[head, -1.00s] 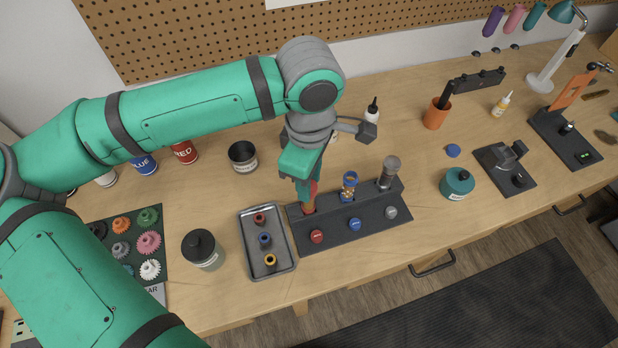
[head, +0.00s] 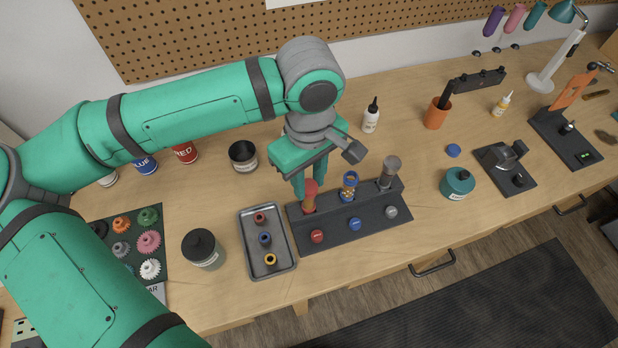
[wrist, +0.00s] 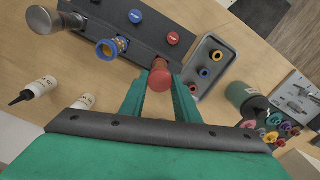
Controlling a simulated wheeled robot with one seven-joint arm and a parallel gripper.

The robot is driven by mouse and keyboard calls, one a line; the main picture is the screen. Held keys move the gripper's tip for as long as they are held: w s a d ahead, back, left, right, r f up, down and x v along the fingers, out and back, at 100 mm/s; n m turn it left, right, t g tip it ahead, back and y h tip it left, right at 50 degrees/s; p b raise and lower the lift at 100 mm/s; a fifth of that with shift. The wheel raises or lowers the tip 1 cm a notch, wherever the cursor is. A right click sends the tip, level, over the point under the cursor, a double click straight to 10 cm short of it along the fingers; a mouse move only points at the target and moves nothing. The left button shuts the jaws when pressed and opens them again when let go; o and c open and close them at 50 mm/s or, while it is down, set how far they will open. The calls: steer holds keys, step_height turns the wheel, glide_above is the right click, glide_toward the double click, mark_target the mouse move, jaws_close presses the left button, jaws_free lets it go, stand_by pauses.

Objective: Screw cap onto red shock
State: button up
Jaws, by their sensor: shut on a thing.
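The red shock (head: 308,206) stands upright in the left slot of a dark rack (head: 375,225). A red cap (head: 311,187) sits at its top; in the wrist view the cap (wrist: 160,75) is a red disc between the fingers. My gripper (head: 310,186) points down over the shock, with one finger on each side of the cap, shut on it. In the wrist view the gripper (wrist: 159,88) hides part of the shock below the cap. Whether the threads are engaged cannot be seen.
A blue shock (head: 349,187) and a grey shock (head: 389,172) stand close to the right in the same rack. A tray (head: 284,267) with small coloured rings lies just left. A dark-lidded jar (head: 203,249) stands further left.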

steer(key=m, duration=0.4)
stand_by(0.4)
steer(key=m, duration=0.4)
stand_by(0.4)
steer(key=shift+m, duration=0.3)
steer(key=shift+a+m, duration=0.1)
steer(key=shift+m, duration=1.9)
